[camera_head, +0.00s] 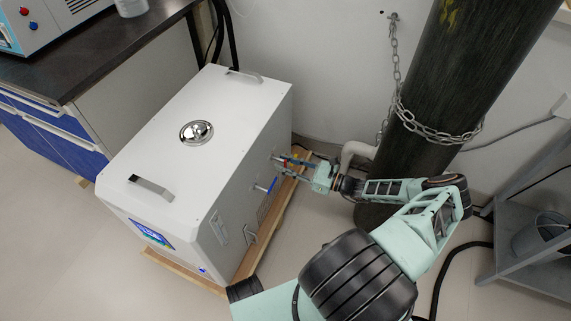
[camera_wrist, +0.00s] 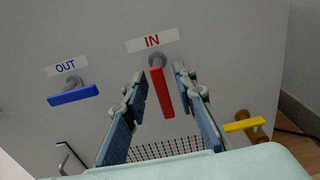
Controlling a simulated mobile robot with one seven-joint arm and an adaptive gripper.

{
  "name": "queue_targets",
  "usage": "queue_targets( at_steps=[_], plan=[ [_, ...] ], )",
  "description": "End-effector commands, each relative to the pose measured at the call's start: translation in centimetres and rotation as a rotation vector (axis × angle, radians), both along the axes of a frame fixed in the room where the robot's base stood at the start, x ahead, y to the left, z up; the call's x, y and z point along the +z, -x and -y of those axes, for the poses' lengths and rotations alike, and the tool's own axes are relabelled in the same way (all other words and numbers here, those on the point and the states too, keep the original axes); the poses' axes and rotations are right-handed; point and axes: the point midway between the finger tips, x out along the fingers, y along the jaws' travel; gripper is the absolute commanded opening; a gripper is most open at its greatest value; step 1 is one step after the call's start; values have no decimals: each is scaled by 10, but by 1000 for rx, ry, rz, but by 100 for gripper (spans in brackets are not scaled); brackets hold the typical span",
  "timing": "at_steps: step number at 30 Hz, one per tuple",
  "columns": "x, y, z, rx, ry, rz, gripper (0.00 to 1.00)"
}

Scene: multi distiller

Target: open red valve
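The red valve (camera_wrist: 162,92) sits on the side of the white machine under a label reading "IN". Its red handle points down in the wrist view. My gripper (camera_wrist: 160,88) is open, with one finger on each side of the red handle and a visible gap on both sides. In the head view my gripper (camera_head: 292,166) is at the right side of the white machine (camera_head: 190,150), and a small bit of red shows there. The fingers partly hide the valve in that view.
A blue valve (camera_wrist: 74,95) under the "OUT" label is to the left, and a yellow-handled valve (camera_wrist: 244,125) is to the lower right. A dark gas cylinder (camera_head: 460,70) with a chain stands close to my arm. A grey shelf (camera_head: 535,240) is at the right.

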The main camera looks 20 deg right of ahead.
Motion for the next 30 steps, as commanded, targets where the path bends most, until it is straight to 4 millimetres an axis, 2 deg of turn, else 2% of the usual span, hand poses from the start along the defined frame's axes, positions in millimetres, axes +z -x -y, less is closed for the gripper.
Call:
queue_targets(
  at_steps=[1, 6, 20, 30],
  plan=[
    [0, 0, 0, 0, 0, 0, 18],
    [0, 0, 0, 0, 0, 0, 0],
    [-1, 0, 0, 1, 35, 35, 0],
    [-1, -2, 3, 1, 205, 204, 0]
  ],
)
